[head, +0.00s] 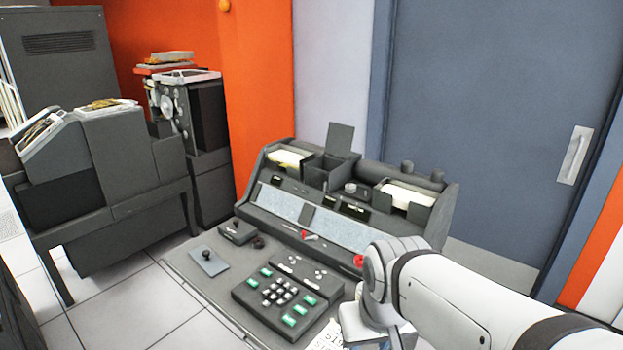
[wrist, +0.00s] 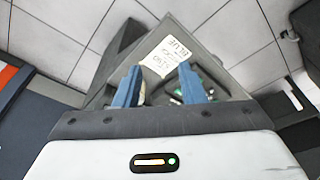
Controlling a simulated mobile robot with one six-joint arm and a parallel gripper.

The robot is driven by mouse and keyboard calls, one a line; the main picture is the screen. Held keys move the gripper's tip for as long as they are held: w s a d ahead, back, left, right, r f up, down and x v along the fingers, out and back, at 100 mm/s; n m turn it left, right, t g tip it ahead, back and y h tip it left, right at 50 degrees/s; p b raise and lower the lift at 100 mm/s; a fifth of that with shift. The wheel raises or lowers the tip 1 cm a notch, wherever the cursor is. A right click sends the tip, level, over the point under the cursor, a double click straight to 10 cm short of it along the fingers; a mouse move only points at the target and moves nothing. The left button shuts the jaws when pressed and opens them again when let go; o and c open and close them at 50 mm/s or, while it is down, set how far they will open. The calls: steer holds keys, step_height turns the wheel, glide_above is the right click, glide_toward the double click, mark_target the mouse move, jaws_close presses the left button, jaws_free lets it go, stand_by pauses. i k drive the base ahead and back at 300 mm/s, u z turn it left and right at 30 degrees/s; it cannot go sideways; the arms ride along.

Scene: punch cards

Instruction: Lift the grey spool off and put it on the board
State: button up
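I cannot tell for certain which thing is the grey spool. The board (head: 185,268) is the flat grey desk surface in front of the console, if that is what is meant. My gripper (wrist: 152,88) has two blue fingers, spread apart with nothing held between them. It points down over the desk's near corner, where a printed paper sheet (wrist: 160,55) lies. In the head view my white arm hides the gripper's fingers.
A keypad (head: 287,298) with green keys, a small plate with a black knob (head: 208,262) and a joystick box (head: 237,231) occupy the desk. The console (head: 335,225) rises behind them. Other machines stand at left, a blue-grey door (head: 490,120) behind.

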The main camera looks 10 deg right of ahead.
mark_target(348, 189)
steer(key=i, duration=1.1)
steer(key=z, duration=0.05)
